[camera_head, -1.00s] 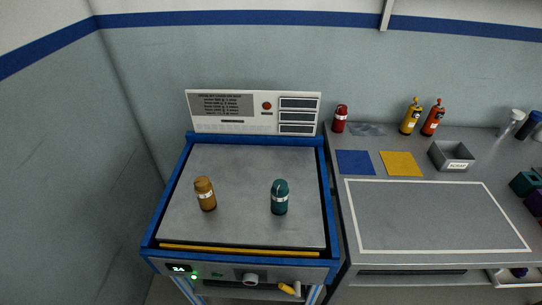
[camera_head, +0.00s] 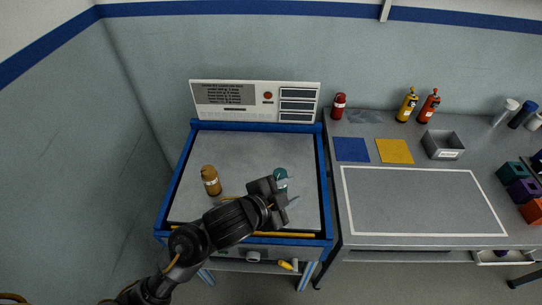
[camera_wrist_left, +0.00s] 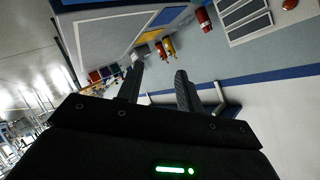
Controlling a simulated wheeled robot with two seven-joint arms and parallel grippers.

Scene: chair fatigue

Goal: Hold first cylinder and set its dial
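A brown-yellow cylinder (camera_head: 211,181) with a white label stands upright on the grey plate of the blue-framed machine (camera_head: 248,144). A teal cylinder (camera_head: 281,175) stands to its right, its lower part hidden behind my left gripper (camera_head: 284,199). The left gripper is close in front of the teal cylinder in the head view; whether they touch I cannot tell. In the left wrist view its two fingers (camera_wrist_left: 157,80) are apart with nothing between them. My right gripper is not in view.
A panel with text and displays (camera_head: 255,101) stands behind the plate. The bench at right holds a red cylinder (camera_head: 339,106), yellow and orange bottles, blue and yellow squares, a grey bin (camera_head: 443,145) and coloured blocks. The white-outlined area (camera_head: 420,205) is clear.

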